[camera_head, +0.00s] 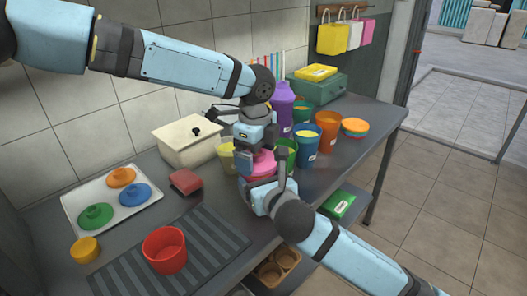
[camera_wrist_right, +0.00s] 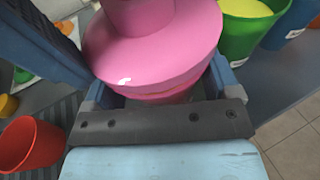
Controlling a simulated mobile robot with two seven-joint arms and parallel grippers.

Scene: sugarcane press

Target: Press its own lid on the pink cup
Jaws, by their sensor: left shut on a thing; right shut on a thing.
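The pink lid (camera_wrist_right: 150,50) is a wide disc with a thick knob on top, close above or on the mouth of the pink cup (camera_wrist_right: 165,98). Whether it is fully seated cannot be told. In the head view the lid (camera_head: 262,160) is partly hidden under my left gripper (camera_head: 254,152), which comes down from above and is shut on it. My right gripper (camera_head: 266,186) is shut around the pink cup from the front. Its fingers flank the cup in the right wrist view, and most of the cup is hidden.
A white tray (camera_head: 70,207) holds orange, blue and green lids. Behind are a cream box (camera_head: 185,145) and a red block (camera_head: 185,181). Green (camera_head: 287,155), blue (camera_head: 325,133) and other filled cups crowd the right.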

